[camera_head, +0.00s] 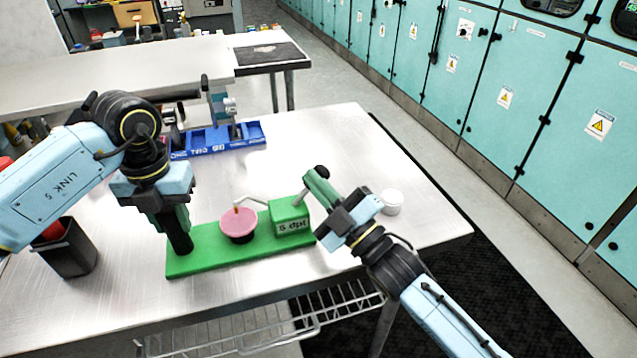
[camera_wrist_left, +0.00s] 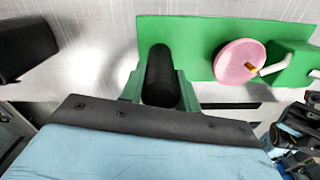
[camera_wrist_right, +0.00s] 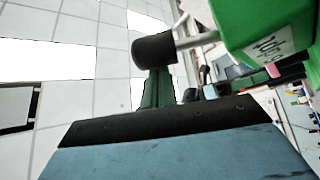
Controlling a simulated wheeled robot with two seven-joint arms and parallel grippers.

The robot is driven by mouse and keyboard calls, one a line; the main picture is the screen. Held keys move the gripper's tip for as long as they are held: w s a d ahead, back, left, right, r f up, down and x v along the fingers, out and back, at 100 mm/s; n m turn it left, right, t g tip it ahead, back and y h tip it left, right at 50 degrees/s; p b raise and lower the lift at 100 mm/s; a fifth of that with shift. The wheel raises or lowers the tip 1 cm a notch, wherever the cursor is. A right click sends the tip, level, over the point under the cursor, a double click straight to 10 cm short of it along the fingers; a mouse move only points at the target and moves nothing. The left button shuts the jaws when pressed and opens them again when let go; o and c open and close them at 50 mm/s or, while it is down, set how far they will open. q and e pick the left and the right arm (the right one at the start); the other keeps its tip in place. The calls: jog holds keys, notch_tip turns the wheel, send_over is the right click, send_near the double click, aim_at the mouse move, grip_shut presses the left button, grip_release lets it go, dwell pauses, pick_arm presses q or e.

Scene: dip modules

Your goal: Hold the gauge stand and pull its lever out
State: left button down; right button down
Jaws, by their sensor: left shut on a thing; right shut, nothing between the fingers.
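The lever is a pale rod with a black knob (camera_wrist_right: 154,49) beside the box; the knob also shows in the head view (camera_head: 322,172). My left gripper (camera_wrist_left: 160,84) is shut on the black post. My right gripper (camera_wrist_right: 158,82) is shut and empty at the knob; its fingertips are partly hidden by the knob, and I cannot tell whether they touch.
A white round container (camera_head: 392,202) stands right of my right gripper. A blue tray (camera_head: 218,141) lies behind the stand. A black bin (camera_head: 68,251) stands at the left. The table's right edge is near the white container; bare table lies behind the stand.

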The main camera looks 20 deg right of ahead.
jog(key=s+d+f, duration=0.1)
jog(key=s, duration=0.8)
jog(key=shift+s+d+f, duration=0.15)
jog(key=shift+d, duration=0.2)
pick_arm(q)
jog(key=c, duration=0.9)
grip_release()
jog(key=shift+c, duration=0.2)
jog(key=shift+r+p, duration=2.4)
jog(key=shift+r, duration=1.35)
pick_arm(e)
jog(key=shift+r, duration=2.4)
pick_arm(q)
notch_tip(320, 180, up, 9)
jog(key=p, duration=0.5)
pick_arm(e)
notch_tip(320, 180, up, 5)
jog(key=shift+r, duration=0.2)
